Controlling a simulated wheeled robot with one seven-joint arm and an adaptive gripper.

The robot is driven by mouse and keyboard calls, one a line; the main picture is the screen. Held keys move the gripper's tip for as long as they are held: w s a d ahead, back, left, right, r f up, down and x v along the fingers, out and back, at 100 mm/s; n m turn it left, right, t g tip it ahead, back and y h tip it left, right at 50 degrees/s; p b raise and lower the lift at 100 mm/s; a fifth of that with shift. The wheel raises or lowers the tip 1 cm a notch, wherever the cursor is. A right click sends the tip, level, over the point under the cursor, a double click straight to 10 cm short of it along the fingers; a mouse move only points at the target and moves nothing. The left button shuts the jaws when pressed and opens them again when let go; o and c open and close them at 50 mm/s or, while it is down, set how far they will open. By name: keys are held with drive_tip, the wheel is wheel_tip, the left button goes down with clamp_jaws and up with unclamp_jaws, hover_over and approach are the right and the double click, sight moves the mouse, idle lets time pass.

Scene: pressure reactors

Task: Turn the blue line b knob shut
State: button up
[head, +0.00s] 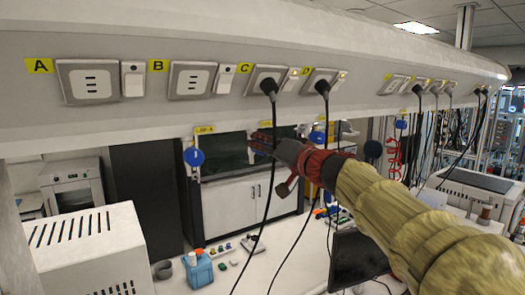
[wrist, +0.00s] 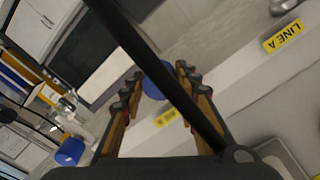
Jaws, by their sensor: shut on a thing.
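My gripper (head: 262,143) is at the second valve position along the underside of the white overhead housing. In the wrist view my gripper (wrist: 160,72) has its fingers on both sides of a blue knob (wrist: 152,88) and is shut on it. A yellow label (wrist: 167,117) lies by this knob; its text is partly hidden and unreadable. It is the knob beside LINE A (wrist: 283,37), so it appears to be line b. In the head view my gripper hides this knob. How far it is turned cannot be told.
Other blue knobs hang at the left (head: 194,157) and right (head: 317,136); another blue knob (wrist: 70,152) shows in the wrist view. A black cable (head: 268,180) hangs in front of my gripper and crosses the wrist view (wrist: 160,65). A bench with a blue bottle (head: 198,270) is below.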

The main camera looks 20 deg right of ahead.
drive_tip(key=m+b, duration=0.2)
drive_tip(key=m, duration=0.1)
drive_tip(key=shift+f+b, duration=0.25)
drive_tip(key=shift+b, duration=0.05)
drive_tip(key=m+b, duration=0.1)
drive_tip(key=m, duration=0.2)
drive_tip(key=m+b, duration=0.1)
drive_tip(key=m, duration=0.5)
drive_tip(key=shift+m, duration=0.3)
drive_tip(key=o, duration=1.1)
drive_tip(key=shift+o, duration=0.2)
drive_tip(key=v, duration=1.2)
